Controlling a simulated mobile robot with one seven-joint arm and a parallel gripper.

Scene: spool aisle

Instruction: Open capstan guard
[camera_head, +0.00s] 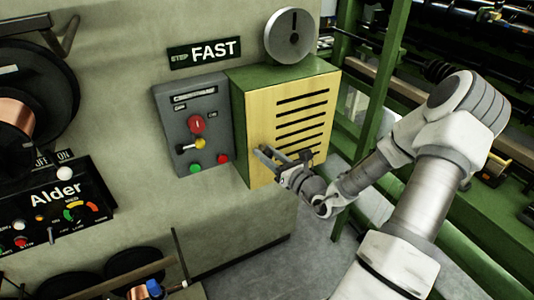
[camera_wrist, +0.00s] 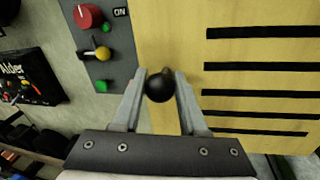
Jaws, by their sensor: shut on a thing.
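The capstan guard (camera_head: 254,115) is a yellow panel with several dark horizontal slots on the front of a green box (camera_head: 240,86). It looks flush with the box, so it appears closed. It also fills much of the wrist view (camera_wrist: 172,32). A round black knob (camera_wrist: 160,86) sits near the guard's left side, between my two fingers. My gripper (camera_head: 264,153) is at the guard's lower left, shut on the knob; its fingers also show in the wrist view (camera_wrist: 160,78). In the head view my fingers hide most of the knob.
A grey disc (camera_head: 290,36) stands above the green box. Green frame posts (camera_head: 382,75) rise on the right.

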